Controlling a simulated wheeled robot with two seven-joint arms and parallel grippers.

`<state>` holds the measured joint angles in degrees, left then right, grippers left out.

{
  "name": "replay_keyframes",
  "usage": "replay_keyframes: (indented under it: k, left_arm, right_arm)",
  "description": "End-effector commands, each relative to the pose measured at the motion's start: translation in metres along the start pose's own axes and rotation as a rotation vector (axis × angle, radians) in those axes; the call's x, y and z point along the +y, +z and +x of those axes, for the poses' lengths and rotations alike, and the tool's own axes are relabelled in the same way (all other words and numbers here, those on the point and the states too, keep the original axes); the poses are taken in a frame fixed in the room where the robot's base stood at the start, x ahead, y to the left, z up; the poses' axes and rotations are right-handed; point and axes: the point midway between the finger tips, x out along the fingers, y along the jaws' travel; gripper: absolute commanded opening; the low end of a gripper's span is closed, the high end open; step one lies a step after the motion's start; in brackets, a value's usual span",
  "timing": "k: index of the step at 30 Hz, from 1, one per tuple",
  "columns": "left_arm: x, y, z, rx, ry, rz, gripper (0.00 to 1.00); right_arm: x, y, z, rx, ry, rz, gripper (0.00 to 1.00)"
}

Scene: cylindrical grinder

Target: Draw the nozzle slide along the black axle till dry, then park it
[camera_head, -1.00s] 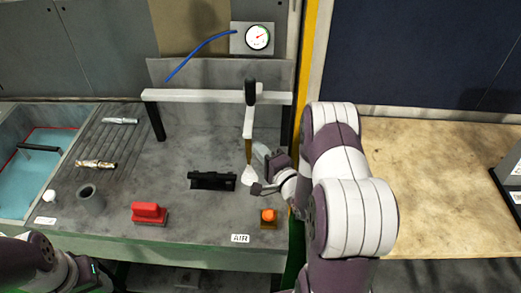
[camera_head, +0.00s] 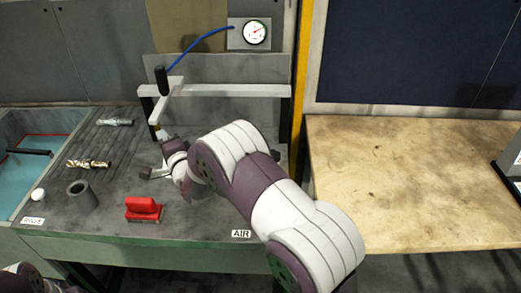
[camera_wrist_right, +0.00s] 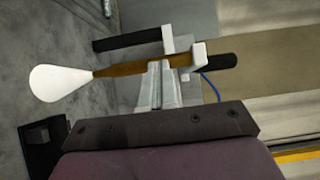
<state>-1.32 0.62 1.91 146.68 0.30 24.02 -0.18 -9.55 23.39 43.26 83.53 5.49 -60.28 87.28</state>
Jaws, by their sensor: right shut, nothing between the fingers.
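The nozzle slide (camera_head: 165,104), with its black upright handle, is at the left end of the pale rail. Its brass nozzle (camera_head: 160,133) hangs below, partly covered by my right gripper (camera_head: 156,160). In the right wrist view the brass tube (camera_wrist_right: 130,69) has a white cone (camera_wrist_right: 60,83) at its tip. The shut fingers of my right gripper (camera_wrist_right: 160,85) are right against or just beside the tube, empty. The black axle is hidden behind my right arm in the head view; a black block (camera_wrist_right: 45,140) in the wrist view may be it. My left gripper is out of view.
A gauge (camera_head: 256,33) with a blue hose stands behind the rail (camera_head: 235,90). The wooden table (camera_head: 400,190) is clear in front.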

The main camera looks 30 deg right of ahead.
Motion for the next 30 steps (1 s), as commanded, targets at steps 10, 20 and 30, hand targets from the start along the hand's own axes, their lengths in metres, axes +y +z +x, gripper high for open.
replay_keyframes:
  k: [10,20,30]
  left_arm:
    - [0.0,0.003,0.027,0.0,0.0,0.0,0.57]
    - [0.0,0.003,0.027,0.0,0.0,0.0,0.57]
    - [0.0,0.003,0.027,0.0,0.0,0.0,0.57]
  right_arm:
    - [0.0,0.032,0.028,0.01,-0.004,0.004,0.0]
    - [-0.002,0.035,0.03,0.011,-0.004,0.002,0.0]
    - [-0.002,0.035,0.03,0.011,-0.004,0.002,0.0]
